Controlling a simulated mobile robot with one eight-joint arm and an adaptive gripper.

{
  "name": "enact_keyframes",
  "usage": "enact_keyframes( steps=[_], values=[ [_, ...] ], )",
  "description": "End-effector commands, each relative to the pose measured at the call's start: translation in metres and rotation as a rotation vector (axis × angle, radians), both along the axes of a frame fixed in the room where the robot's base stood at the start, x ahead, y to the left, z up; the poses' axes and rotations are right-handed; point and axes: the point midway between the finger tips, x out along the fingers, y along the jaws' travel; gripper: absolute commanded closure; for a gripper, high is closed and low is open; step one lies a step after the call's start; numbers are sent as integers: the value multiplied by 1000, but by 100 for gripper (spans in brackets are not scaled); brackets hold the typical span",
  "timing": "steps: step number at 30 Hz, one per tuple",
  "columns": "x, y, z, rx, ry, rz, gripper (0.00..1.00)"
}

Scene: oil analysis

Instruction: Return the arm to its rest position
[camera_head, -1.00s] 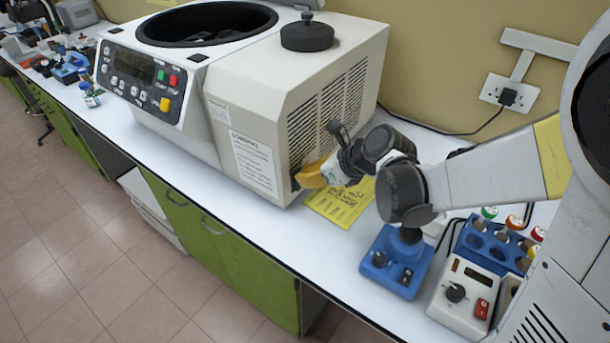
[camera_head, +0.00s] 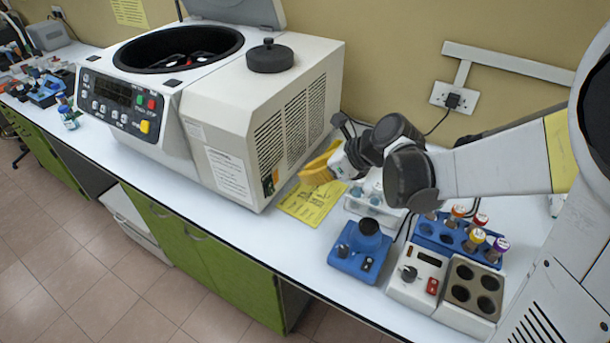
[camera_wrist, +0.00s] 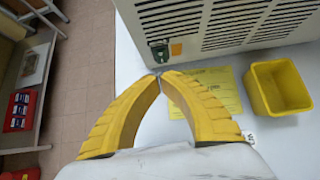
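My arm reaches in from the right in the head view, over the bench. My gripper (camera_head: 316,175) has yellow fingers and is beside the right side of the centrifuge, above a yellow sheet. In the wrist view the two ribbed fingers (camera_wrist: 160,77) meet at their tips with nothing between them. The white centrifuge (camera_head: 255,120) shows its vented side close by; its lid (camera_head: 240,10) is up and its bowl is open. Its vents also show in the wrist view (camera_wrist: 225,20).
A yellow bin (camera_wrist: 280,88) stands by the yellow sheet (camera_wrist: 212,90). Below my arm are a blue mixer (camera_head: 358,262), a clear rack (camera_head: 362,208), a blue tube rack (camera_head: 458,240) and a heating block (camera_head: 472,290). The front bench strip is clear.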

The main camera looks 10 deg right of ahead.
Motion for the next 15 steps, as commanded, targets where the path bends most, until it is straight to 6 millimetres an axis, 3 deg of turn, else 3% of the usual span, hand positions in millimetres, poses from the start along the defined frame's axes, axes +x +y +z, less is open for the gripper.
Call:
enact_keyframes(
  steps=[15],
  values=[
    [-2,-1,1,-14,-12,12,100]
  ],
)
